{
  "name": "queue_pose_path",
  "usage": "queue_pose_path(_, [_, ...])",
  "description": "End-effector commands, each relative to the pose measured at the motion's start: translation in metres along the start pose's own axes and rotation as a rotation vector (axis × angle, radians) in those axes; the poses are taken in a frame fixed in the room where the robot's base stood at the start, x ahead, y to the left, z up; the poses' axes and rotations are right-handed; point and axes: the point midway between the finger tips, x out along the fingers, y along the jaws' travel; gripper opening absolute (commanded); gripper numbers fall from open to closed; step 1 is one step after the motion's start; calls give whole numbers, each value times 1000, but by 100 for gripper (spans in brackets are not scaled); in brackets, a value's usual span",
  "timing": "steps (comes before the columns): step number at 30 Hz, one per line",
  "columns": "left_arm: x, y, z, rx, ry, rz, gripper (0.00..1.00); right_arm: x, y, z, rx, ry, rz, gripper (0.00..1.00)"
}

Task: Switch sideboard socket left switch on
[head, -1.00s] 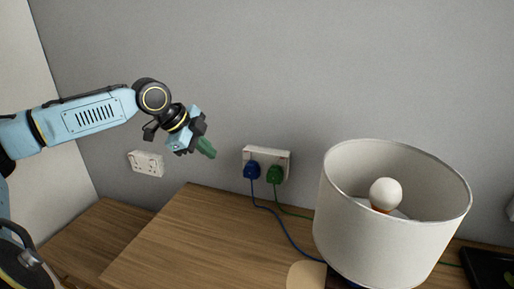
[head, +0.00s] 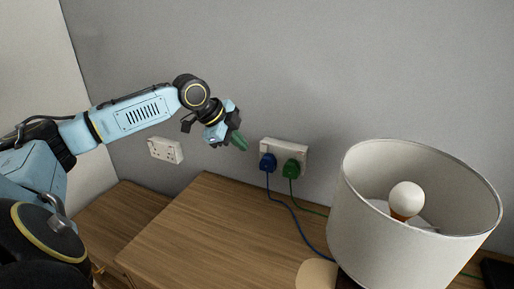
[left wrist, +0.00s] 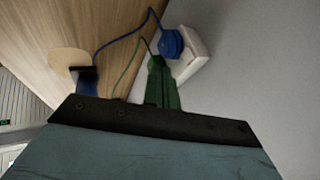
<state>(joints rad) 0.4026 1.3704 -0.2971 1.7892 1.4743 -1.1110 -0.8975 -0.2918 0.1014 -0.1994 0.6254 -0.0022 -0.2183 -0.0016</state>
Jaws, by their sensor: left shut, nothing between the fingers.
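The sideboard socket (head: 297,150) is a white double plate on the grey wall just above the sideboard. A blue plug (head: 268,162) fills its left side and a green plug (head: 290,168) its right side. Its switches are too small to make out. My left gripper (head: 239,142), with green fingers, is shut and empty in front of the wall, left of the socket and apart from it. My right gripper is not in view.
The wooden sideboard (head: 200,225) has clear room at its left. A white-shaded lamp (head: 405,225) stands right of the socket. Blue and green cables run across the top. A second white socket (head: 166,150) is on the wall, further left. A dark object (head: 497,273) lies at far right.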

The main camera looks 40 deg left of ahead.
Motion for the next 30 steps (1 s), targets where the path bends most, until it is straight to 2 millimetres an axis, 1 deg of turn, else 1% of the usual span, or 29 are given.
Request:
queue_pose_path(1, [10,0,-3,0,7,1,0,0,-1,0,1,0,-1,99])
queue_pose_path(3, [26,0,-2,-2,6,1,0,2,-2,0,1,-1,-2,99])
queue_pose_path(8, [61,1,-2,0,5,3,0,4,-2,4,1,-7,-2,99])
queue_pose_path(9, [62,-7,-1,-3,4,-4,0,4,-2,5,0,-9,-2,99])
queue_pose_path(11, [66,-14,-1,-2,4,-5,0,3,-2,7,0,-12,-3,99])
queue_pose_path(16, [74,-27,1,-1,1,-2,0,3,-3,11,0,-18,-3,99])
queue_pose_path(21, [78,-32,1,1,0,0,0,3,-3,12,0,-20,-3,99])
queue_pose_path(30, [79,-33,2,2,-1,1,0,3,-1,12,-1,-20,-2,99])
